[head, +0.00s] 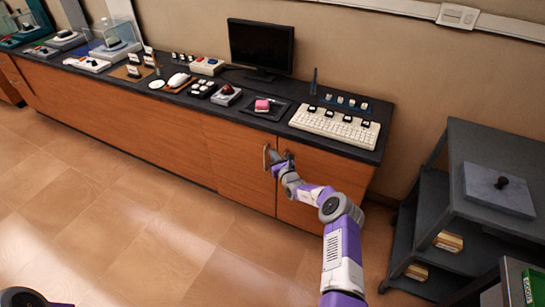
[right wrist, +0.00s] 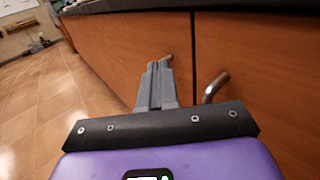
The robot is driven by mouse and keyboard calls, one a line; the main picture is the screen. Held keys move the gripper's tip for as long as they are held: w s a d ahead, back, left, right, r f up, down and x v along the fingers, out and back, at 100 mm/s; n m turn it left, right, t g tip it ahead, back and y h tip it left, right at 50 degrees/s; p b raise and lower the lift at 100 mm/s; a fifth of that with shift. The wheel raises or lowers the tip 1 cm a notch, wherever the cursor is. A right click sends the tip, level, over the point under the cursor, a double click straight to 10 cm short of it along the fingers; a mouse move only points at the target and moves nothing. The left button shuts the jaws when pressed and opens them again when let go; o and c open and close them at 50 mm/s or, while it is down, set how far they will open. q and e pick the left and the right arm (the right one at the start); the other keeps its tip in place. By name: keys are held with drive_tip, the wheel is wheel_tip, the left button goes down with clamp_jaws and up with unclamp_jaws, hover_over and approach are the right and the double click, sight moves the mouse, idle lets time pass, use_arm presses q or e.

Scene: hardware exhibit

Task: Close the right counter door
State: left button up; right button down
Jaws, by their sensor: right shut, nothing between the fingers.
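The right counter door (head: 338,178) is a brown wood panel at the right end of the counter. It also fills the right side of the right wrist view (right wrist: 265,75). It looks flush or nearly so with the left door (head: 236,165); I cannot tell if a small gap stays. A metal bar handle (right wrist: 214,88) is on the right door, near the dark seam. My right gripper (head: 275,160) is shut and empty, in front of the doors near the handles. Its fingers (right wrist: 158,68) point toward the left door's handle (right wrist: 167,58); contact is unclear. My left gripper is out of view.
The dark countertop (head: 223,107) carries a monitor (head: 261,46), a keyboard (head: 335,127) and several small exhibits. A grey shelf cart (head: 480,137) stands at the right. The tiled floor (head: 130,225) in front of the counter is clear on the left.

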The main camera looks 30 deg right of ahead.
drive_tip(key=shift+a, duration=0.1)
drive_tip(key=s+a+p, duration=0.7)
drive_tip(key=a+p, duration=0.2)
drive_tip(key=a, duration=0.2)
drive_tip(key=shift+s+a, duration=0.3)
drive_tip(key=shift+a, duration=0.1)
